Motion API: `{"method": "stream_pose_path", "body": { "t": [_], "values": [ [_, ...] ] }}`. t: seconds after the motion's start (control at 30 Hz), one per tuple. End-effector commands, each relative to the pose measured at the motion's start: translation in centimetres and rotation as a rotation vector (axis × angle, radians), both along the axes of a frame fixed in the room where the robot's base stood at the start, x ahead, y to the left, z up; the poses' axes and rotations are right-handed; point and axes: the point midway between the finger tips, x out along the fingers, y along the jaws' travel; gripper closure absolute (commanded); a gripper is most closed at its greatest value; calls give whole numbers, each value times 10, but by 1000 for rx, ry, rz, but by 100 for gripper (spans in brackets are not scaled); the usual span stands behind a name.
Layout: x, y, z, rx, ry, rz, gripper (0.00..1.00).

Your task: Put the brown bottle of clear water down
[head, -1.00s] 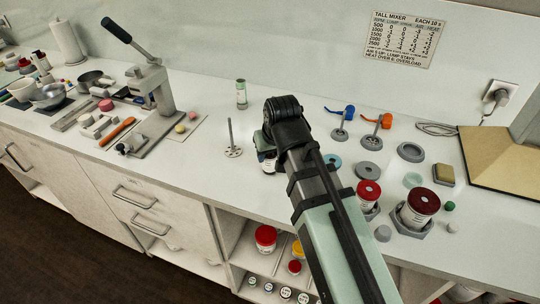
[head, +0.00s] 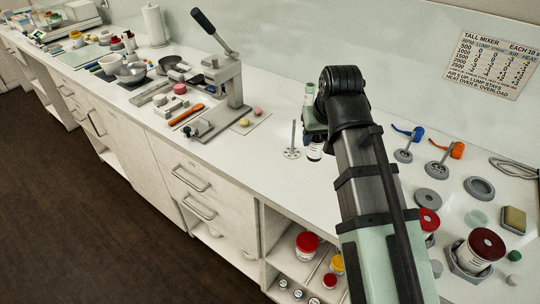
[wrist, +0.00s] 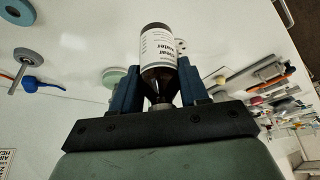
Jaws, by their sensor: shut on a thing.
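The brown bottle of clear water (wrist: 157,82) is between the two blue fingers of my gripper (wrist: 154,88) in the wrist view. It has a white label, partly readable as "water". The fingers are shut on it from both sides. In the head view, the bottle's lower part (head: 315,151) shows below my gripper (head: 314,128), above or on the white counter (head: 262,172). I cannot tell whether its base touches the counter. My arm hides part of the gripper.
A metal rod on a round perforated base (head: 292,152) stands just left of the bottle. A lever press (head: 229,80) stands further left. Blue (head: 404,154) and orange (head: 438,168) handled stirrers are at right. Bare counter lies in front of the rod.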

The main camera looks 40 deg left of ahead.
Motion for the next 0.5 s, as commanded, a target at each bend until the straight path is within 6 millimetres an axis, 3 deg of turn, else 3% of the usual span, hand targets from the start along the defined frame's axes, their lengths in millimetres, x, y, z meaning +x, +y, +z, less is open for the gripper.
{"method": "stream_pose_path", "body": {
  "t": [0.3,0.5],
  "values": [
    [-45,96,-6,0,0,154,93],
    [-52,160,-3,0,0,217,93]
  ]
}}
